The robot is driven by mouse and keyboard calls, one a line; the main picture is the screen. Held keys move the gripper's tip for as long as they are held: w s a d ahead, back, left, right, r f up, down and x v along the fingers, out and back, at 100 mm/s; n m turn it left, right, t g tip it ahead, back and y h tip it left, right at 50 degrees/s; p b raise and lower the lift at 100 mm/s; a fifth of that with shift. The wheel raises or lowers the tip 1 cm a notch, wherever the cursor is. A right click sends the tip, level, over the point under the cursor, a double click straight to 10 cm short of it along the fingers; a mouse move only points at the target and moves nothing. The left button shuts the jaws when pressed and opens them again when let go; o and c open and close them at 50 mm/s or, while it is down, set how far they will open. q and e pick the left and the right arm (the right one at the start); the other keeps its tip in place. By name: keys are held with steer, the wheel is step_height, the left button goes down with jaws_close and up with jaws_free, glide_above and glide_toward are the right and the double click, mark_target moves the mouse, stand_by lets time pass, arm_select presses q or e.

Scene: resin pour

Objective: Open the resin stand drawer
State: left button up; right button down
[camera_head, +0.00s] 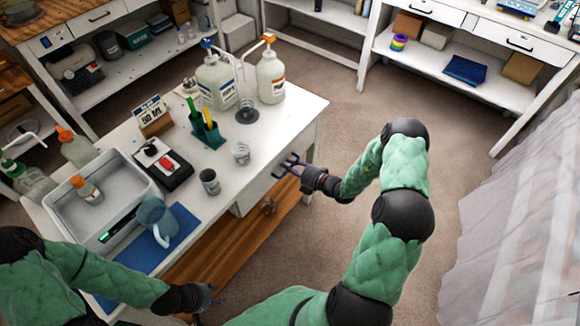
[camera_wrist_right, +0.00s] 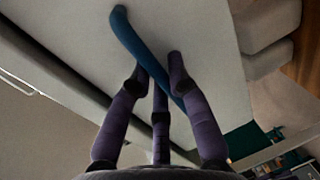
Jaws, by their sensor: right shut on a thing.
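The resin stand (camera_head: 312,103) is a white table in the middle of the head view. Its white drawer front (camera_head: 259,188) is on the side facing my right arm. I cannot make out a clear gap around it. The drawer has a blue bar handle (camera_wrist_right: 128,36), seen close in the right wrist view. My right gripper (camera_head: 290,166) is at the drawer front, and its dark purple fingers (camera_wrist_right: 166,80) are shut on the handle. My left gripper (camera_head: 207,303) is low near the stand's front left, away from the drawer; its fingers are too small to read.
On the stand are two pump bottles (camera_head: 270,78), a grey cup (camera_head: 210,181), a blue-grey pitcher (camera_head: 151,214), a scale (camera_head: 163,164) and a grey tray (camera_head: 72,218). A wooden lower shelf (camera_head: 205,262) lies below. Open floor (camera_head: 345,80) is to the right.

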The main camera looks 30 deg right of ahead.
steer(key=shift+s, duration=0.15)
steer(key=f+p+v, duration=0.2)
steer(key=p+v, duration=0.1)
steer(key=v, duration=0.8)
steer(key=s+f+p+v, duration=0.1)
steer(key=f+p+v, duration=0.1)
steer(key=v, duration=1)
steer(key=shift+d+f+p, duration=0.2)
steer(key=shift+f+p, duration=0.25)
steer(key=shift+p, duration=0.15)
steer(key=shift+s, duration=0.1)
steer(key=c, duration=1.2)
jaws_free()
steer(key=v, duration=1.2)
